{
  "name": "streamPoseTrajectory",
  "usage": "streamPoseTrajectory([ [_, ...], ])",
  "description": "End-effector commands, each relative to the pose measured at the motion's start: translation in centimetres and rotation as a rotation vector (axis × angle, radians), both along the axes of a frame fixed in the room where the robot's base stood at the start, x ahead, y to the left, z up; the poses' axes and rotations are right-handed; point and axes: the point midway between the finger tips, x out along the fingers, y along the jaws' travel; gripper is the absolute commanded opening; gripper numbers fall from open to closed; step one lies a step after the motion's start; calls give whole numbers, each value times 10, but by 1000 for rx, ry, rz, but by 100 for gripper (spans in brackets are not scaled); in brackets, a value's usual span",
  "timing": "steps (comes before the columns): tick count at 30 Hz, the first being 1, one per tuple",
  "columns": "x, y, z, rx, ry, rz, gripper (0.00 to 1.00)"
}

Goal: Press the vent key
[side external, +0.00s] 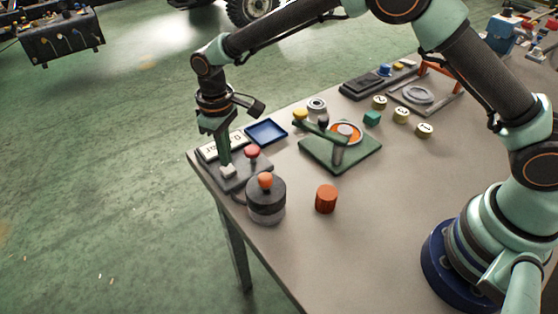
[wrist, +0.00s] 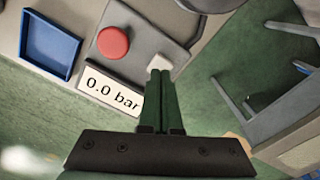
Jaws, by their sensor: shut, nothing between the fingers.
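A grey control panel (side external: 240,181) lies at the near-left corner of the table. It carries a pale square key (side external: 228,171) and a red mushroom button (side external: 252,153). The pale key (wrist: 157,62) and red button (wrist: 113,43) also show in the wrist view. I take the pale key as the vent key; no label on it is readable. A display (wrist: 110,92) beside the panel reads "0.0 bar". My gripper (side external: 225,161) points down, fingers shut and empty. Its tips (wrist: 160,74) are right at the pale key and partly cover it; whether they touch it, I cannot tell.
A dark round canister (side external: 266,203) with an orange knob stands close beside the panel. A blue tray (side external: 266,132), a green fixture (side external: 341,158) and an orange ribbed cylinder (side external: 326,198) are on the table. The table edge is close to the panel. The table's front middle is clear.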

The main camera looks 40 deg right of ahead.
Motion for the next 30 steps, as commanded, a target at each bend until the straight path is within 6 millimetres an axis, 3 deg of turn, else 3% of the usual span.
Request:
streamPoseTrajectory([
  [5, 0, 0, 3, 0, -1, 0, 0],
  [21, 0, 0, 48, 0, -1, 0, 0],
  [30, 0, 0, 50, 0, -1, 0, 0],
])
